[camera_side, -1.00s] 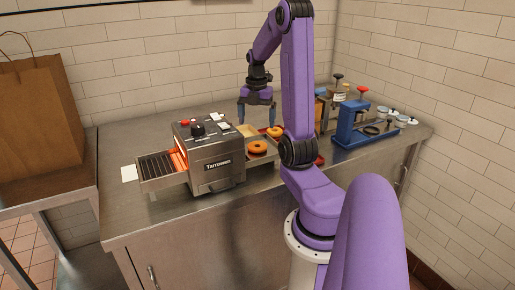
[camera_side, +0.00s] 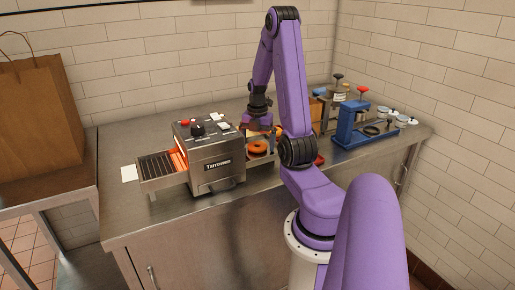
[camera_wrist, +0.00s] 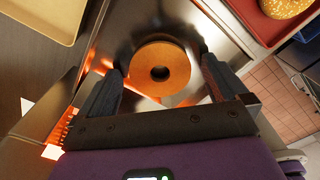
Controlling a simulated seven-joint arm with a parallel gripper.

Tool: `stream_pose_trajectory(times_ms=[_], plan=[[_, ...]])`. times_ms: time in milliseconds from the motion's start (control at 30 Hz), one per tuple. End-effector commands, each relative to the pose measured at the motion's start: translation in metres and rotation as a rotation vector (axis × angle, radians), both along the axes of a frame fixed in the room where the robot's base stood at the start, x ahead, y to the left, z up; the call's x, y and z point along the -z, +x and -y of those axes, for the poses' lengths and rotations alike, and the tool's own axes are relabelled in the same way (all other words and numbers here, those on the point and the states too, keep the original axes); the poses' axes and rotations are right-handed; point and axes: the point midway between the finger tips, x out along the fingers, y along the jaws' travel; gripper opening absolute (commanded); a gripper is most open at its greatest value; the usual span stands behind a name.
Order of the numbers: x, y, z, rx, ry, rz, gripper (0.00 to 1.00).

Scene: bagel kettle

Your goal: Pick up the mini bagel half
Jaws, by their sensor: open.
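The mini bagel half (camera_wrist: 160,68) is a flat orange-brown ring with a dark centre hole. In the wrist view it lies on a shiny metal tray (camera_wrist: 105,38), between and just beyond my two fingertips. My gripper (camera_wrist: 158,72) is open, with one finger on each side of the ring and nothing held. In the side view the bagel half (camera_side: 257,147) sits on the tray to the right of the toaster, and my gripper (camera_side: 262,138) is low over it. Whether the fingers touch the ring cannot be told.
The steel toaster (camera_side: 212,160) glows inside, left of the bagel half. In the wrist view a red tray (camera_wrist: 262,28) holds a seeded bagel (camera_wrist: 285,5), and a cream tray (camera_wrist: 45,15) is at upper left. A blue press (camera_side: 352,125) stands to the right.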

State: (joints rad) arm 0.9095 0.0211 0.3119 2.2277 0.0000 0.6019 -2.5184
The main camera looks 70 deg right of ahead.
Motion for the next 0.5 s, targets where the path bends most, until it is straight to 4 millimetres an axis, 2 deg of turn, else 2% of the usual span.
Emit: stream_pose_trajectory(times_ms=[67, 233, 367, 400, 500], plan=[[-0.0002, 0.0, 0.0, 0.0, 0.0, 0.0, 1.0], [-0.0004, 0.0, 0.0, 0.0, 0.0, 0.0, 0.45], [-0.0005, 0.0, 0.0, 0.0, 0.0, 0.0, 0.43], [-0.0005, 0.0, 0.0001, 0.0, 0.0, 0.0, 0.39], [-0.0005, 0.0, 0.0001, 0.0, 0.0, 0.0, 0.39]])
